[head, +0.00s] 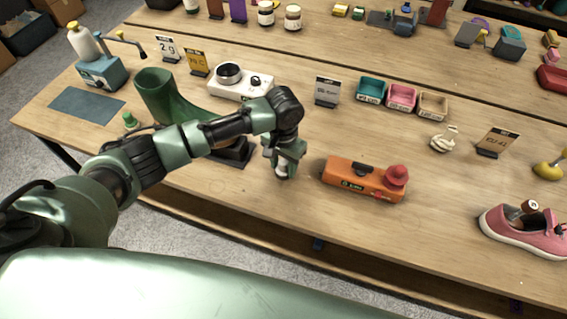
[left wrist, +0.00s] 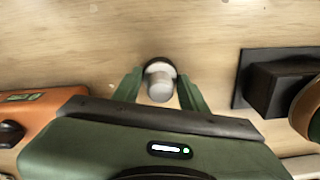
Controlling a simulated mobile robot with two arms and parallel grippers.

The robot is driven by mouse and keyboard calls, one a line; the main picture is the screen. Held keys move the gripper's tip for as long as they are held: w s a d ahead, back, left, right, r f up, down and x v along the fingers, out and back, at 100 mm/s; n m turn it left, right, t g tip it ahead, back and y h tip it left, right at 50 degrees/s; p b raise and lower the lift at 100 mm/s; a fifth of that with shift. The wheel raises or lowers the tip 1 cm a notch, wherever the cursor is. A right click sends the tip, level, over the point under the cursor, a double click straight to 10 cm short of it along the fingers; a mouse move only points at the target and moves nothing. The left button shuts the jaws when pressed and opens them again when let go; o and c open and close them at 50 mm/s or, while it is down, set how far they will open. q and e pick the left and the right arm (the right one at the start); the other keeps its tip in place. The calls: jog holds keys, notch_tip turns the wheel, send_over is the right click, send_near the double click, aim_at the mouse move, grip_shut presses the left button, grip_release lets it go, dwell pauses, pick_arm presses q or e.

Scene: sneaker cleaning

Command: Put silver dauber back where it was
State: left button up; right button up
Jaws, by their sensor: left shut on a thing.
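My left gripper (head: 284,172) points down over the front part of the wooden table, between the black boot stand and the orange box. It is shut on the silver dauber (head: 282,169), a small pale grey cylinder with a dark ring. In the left wrist view the dauber (left wrist: 160,86) sits between the two green fingers (left wrist: 159,92). It looks upright, close to the tabletop; I cannot tell whether it touches the wood. My right gripper is not in view.
An orange box (head: 350,176) with a red knob lies just right of the gripper. A green boot (head: 160,97) and its black stand (head: 236,153) are to the left. A white hotplate (head: 240,84) stands behind. A pink sneaker (head: 528,233) is far right. Bare wood lies around the dauber.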

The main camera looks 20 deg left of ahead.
aim_at(284, 162)
pick_arm(q)
jog(key=o, duration=1.2)
jog(key=shift+r, duration=0.15)
notch_tip(284, 162, up, 10)
jog(key=shift+d+r+b, duration=0.1)
jog(key=shift+r+b, duration=0.05)
jog(key=shift+b, duration=0.6)
jog(key=shift+r, duration=0.7)
